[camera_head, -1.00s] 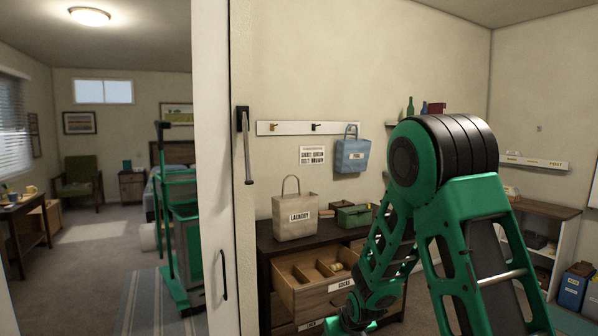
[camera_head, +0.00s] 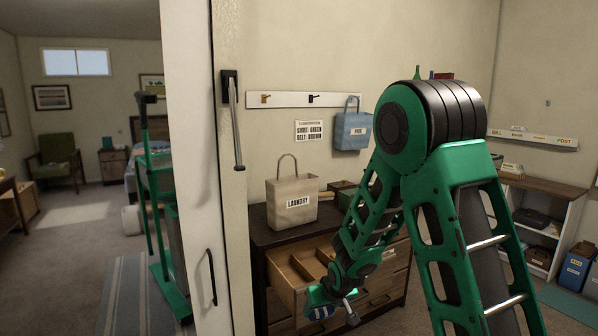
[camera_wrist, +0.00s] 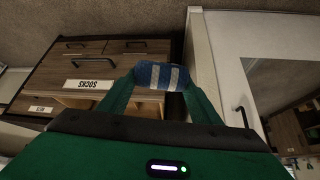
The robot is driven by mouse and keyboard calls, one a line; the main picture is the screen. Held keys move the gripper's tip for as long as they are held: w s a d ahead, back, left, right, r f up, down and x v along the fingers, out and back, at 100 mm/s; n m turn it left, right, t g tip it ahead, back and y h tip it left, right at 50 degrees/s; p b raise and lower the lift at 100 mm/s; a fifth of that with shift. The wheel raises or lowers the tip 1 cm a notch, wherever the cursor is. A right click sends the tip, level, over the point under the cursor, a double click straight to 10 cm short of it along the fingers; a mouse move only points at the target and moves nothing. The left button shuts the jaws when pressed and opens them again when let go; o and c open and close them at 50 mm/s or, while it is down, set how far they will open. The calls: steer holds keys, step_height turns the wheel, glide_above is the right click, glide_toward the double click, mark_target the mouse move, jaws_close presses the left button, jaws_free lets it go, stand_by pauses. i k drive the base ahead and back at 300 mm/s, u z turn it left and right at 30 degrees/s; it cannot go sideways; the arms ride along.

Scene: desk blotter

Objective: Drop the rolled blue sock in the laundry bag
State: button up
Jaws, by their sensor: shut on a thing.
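The laundry bag (camera_head: 291,208) is beige with one loop handle and a "LAUNDRY" label. It stands upright on top of the dark dresser (camera_head: 262,236) in the head view. My gripper (camera_head: 320,308) is in front of the open drawer, lower than the bag and apart from it. In the wrist view my gripper (camera_wrist: 158,84) is shut on the rolled blue sock (camera_wrist: 147,75), which has white stripes and sits between the green fingertips. Only a small part of the sock shows in the head view (camera_head: 321,313).
The open divided drawer (camera_head: 279,277) juts out below the bag; its "SOCKS" label (camera_wrist: 89,84) shows in the wrist view. A green box (camera_head: 343,187) sits beside the bag. A blue bag (camera_head: 352,131) hangs from the wall rail. A white door (camera_head: 190,120) stands at left.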

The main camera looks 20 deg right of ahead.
mark_target(298, 221)
steer(key=u, duration=0.05)
steer(key=i, duration=0.9)
